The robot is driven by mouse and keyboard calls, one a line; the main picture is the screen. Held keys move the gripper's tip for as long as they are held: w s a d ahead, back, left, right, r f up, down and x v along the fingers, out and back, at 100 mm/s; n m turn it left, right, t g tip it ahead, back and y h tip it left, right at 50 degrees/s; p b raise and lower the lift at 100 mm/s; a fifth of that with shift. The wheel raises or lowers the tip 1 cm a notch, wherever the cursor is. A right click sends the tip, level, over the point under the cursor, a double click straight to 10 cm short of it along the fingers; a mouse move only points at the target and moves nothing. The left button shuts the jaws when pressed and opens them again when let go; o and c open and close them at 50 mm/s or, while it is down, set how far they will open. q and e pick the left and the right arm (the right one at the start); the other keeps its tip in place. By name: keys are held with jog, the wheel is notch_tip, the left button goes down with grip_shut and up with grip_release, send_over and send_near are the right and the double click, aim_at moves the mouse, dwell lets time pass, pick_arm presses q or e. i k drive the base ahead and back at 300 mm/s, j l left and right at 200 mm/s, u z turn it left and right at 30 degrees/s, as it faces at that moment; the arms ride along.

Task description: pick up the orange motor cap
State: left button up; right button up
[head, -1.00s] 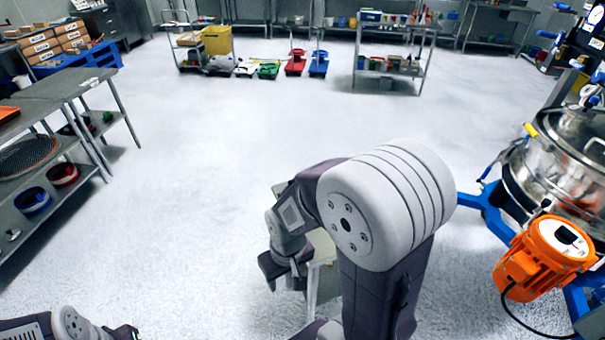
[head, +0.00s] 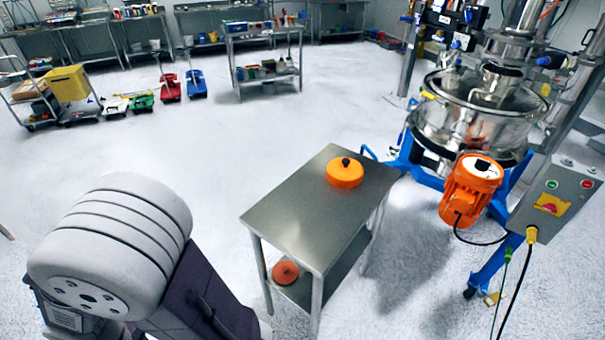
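An orange round cap with a black knob on top (head: 345,173) sits on the top of a small steel table (head: 295,215), near its far right corner. A second orange round piece (head: 285,272) lies on the table's lower shelf. The orange motor (head: 468,190) is on the sifter, with a white and dark face showing at its top end. One of my arms fills the lower left of the view, left of the table and apart from the cap. Neither gripper shows.
The steel sifter (head: 475,115) on its blue frame stands right of the table. A grey control box (head: 557,203) with hanging cables stands at the right. Carts and shelves line the back.

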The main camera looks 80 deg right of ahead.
aim_at(347, 173)
jog(key=i+l+z, duration=0.15)
jog(key=i+z, duration=0.25)
jog(key=i+l+z, duration=0.1)
jog(key=i+z, duration=0.3)
jog(key=i+j+z, duration=0.1)
jog(key=i+z, duration=0.25)
jog(key=i+j+z, duration=0.15)
jog(key=i+z, duration=0.25)
jog(key=i+l+z, duration=0.3)
jog(key=z, duration=0.2)
jog(key=i+l+z, duration=0.15)
jog(key=i+z, duration=0.65)
jog(key=z, duration=0.15)
jog(key=i+j+z, duration=0.1)
jog(key=i+z, duration=0.4)
jog(key=i+j+z, duration=0.25)
jog(key=z, duration=0.2)
jog(key=i+j+z, duration=0.3)
jog(key=z, duration=0.2)
jog(key=j, duration=0.1)
